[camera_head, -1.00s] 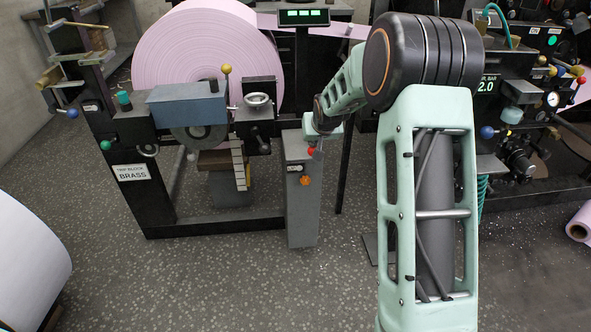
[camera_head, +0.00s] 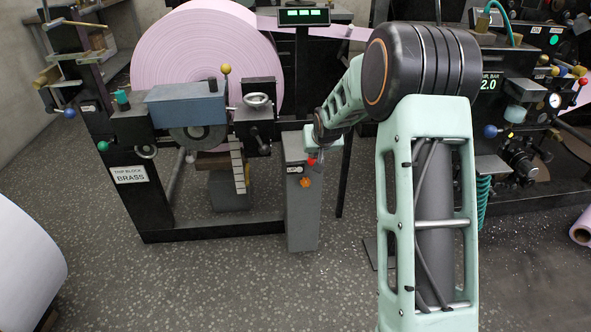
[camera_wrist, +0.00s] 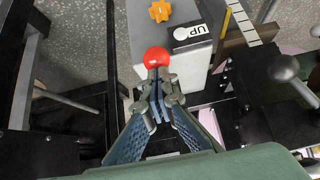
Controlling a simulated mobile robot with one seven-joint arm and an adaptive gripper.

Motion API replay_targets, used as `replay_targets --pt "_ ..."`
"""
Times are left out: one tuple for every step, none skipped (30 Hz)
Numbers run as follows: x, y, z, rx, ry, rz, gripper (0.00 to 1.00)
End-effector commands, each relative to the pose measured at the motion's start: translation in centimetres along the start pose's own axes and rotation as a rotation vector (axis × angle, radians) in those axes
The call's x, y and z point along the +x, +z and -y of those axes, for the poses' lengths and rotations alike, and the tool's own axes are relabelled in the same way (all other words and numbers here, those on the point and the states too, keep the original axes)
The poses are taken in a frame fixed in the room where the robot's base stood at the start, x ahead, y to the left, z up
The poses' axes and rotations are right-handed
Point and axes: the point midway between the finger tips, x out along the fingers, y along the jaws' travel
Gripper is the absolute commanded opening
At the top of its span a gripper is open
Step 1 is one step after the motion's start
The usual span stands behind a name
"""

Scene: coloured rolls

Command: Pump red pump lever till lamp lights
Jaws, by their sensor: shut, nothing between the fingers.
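The red pump lever shows as a red ball knob (camera_head: 312,161) at the top right of a grey pedestal (camera_head: 303,215). The wrist view shows the red ball (camera_wrist: 157,57) just beyond my fingertips; the lever's shaft is hidden. My gripper (camera_wrist: 157,92) is shut and empty, its tips close against the near side of the ball. Whether they touch it I cannot tell. In the head view my gripper is mostly hidden behind my arm's last links. An orange knob-like part (camera_head: 304,182) sits on the pedestal's front. I cannot tell which part is the lamp.
A label reading UP (camera_wrist: 190,34) is on the pedestal. A dark machine with a pink roll (camera_head: 190,60) stands left and behind, with a lit green display (camera_head: 303,16) above. Another machine with knobs (camera_head: 515,110) stands right. Speckled floor in front is open.

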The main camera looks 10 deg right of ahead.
Motion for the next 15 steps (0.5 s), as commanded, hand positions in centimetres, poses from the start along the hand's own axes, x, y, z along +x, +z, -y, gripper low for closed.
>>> replay_targets --pt "0.1 0.4 0.0 0.0 0.0 0.009 0.0" --pt "0.1 0.3 0.0 0.0 0.0 0.009 0.0" --pt "-0.1 0.2 0.0 0.0 0.0 0.009 0.0" --pt "-0.2 0.1 0.0 0.0 0.0 0.009 0.0" --pt "-0.3 -0.1 0.0 0.0 0.0 0.009 0.0" --pt "-0.5 -0.4 0.0 0.001 0.0 0.008 0.0" --pt "-0.7 -0.6 0.0 0.001 0.0 0.008 0.0" --pt "-0.8 -0.8 0.0 0.001 0.0 0.008 0.0" --pt "-1.1 -1.1 0.0 0.001 0.0 0.007 0.0" --pt "-1.2 -1.3 0.0 0.001 0.0 0.007 0.0" --pt "-1.4 -1.5 0.0 0.001 0.0 0.007 0.0" --pt "-1.6 -1.7 0.0 0.001 0.0 0.007 0.0" --pt "-1.7 -1.9 0.0 0.001 0.0 0.006 0.0" --pt "-1.9 -2.2 0.0 0.001 0.0 0.006 0.0" --pt "-2.1 -2.4 0.0 0.001 0.0 0.005 0.0"
